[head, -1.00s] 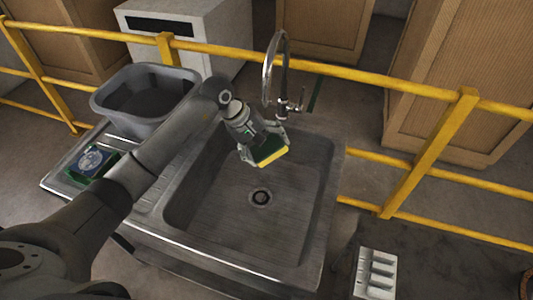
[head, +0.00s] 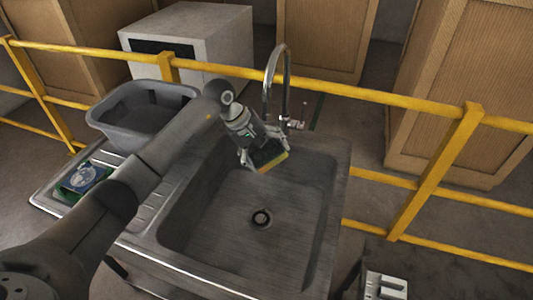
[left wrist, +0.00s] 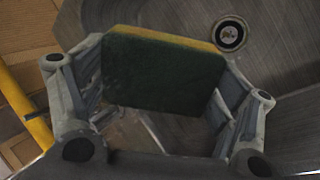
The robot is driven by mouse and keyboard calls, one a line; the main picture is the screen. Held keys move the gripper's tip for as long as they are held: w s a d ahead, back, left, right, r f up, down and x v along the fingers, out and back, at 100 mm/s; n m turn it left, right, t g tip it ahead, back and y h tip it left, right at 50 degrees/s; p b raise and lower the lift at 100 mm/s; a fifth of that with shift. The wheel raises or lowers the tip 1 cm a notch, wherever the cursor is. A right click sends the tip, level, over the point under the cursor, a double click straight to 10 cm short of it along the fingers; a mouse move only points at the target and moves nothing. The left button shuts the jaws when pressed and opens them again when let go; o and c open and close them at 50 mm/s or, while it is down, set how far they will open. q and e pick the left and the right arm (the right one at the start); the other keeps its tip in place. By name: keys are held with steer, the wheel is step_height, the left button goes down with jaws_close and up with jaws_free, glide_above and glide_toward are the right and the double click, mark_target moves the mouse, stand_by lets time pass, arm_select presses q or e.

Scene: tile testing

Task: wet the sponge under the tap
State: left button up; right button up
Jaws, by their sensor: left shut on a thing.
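The sponge (head: 270,160), yellow with a dark green side, is held in my left gripper (head: 262,160) over the back part of the sink basin. In the left wrist view the sponge (left wrist: 163,72) sits between the two fingers (left wrist: 160,95), its green face toward the camera. The curved metal tap (head: 285,80) stands at the back rim of the sink (head: 250,262), and the sponge is below and in front of its spout. I see no water stream. The drain (head: 261,218) lies nearer the front, and it also shows in the left wrist view (left wrist: 230,34). My right gripper is not in view.
A grey tub (head: 103,120) and a green-and-blue packet (head: 84,178) rest on the drainboard at left. A yellow railing (head: 345,90) runs behind the sink. A white slotted object (head: 386,286) is at lower right. The basin is otherwise empty.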

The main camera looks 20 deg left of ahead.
arm_select(q)
steer(key=s+d, duration=0.2)
steer(key=s, duration=0.5)
steer(key=shift+s+d, duration=0.2)
steer(key=shift+s, duration=0.15)
stand_by(0.4)
stand_by(1.1)
steer(key=s+d+r+p, duration=0.1)
steer(key=s+r, duration=0.3)
steer(key=shift+s+d, duration=0.3)
steer(key=shift+s, duration=0.05)
stand_by(0.5)
